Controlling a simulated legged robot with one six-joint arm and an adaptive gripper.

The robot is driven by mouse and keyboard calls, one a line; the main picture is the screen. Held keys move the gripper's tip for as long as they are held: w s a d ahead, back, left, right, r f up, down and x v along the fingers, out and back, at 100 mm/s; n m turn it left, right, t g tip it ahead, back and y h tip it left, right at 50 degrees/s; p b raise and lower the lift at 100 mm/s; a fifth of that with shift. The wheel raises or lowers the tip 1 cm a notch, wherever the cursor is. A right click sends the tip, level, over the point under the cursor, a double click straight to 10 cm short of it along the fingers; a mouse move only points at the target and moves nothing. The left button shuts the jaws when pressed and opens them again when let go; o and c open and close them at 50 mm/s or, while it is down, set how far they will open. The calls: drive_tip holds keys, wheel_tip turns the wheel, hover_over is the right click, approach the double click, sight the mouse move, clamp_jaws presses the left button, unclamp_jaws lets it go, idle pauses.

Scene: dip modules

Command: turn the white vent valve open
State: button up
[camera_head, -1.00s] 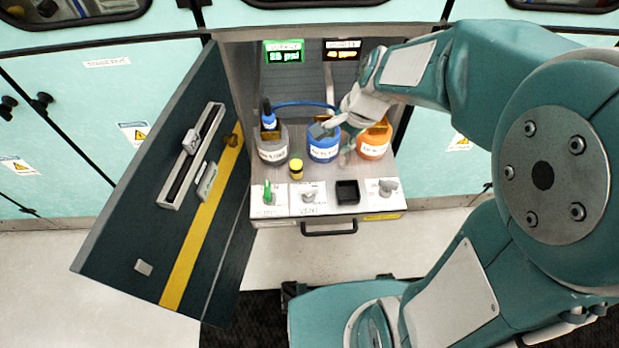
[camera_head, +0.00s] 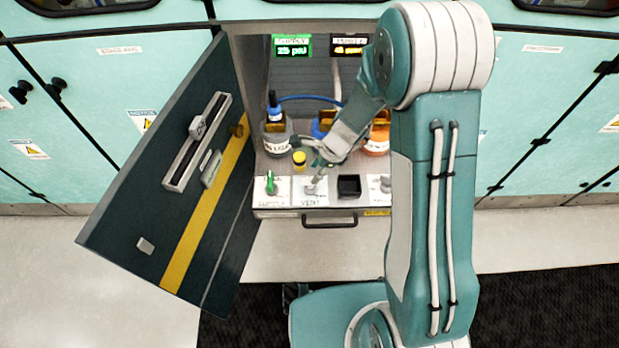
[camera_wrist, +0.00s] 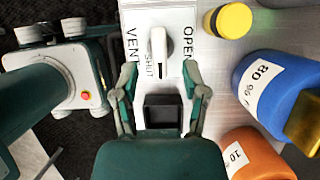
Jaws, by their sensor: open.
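The white vent valve (camera_wrist: 158,45) is a small lever knob on a white plate marked VENT, OPEN and SHUT in the wrist view. Its lever lies along the picture's vertical, with its lower end near the SHUT mark. In the head view the valve (camera_head: 311,187) is on the drawer's front panel, partly covered by my gripper (camera_head: 317,162). In the wrist view my gripper (camera_wrist: 161,72) is open, one finger on each side of the lever's lower end, with gaps to both. I cannot tell its height above the panel.
A green valve (camera_head: 270,183) is left of the vent valve, and a black square well (camera_head: 349,187) right of it. A yellow-capped vial (camera_head: 299,162) stands behind. The open dark door (camera_head: 150,205) is at left.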

sight(311, 178)
drive_tip(key=shift+x, duration=2.25)
drive_tip(key=shift+d, duration=0.1)
clamp_jaws()
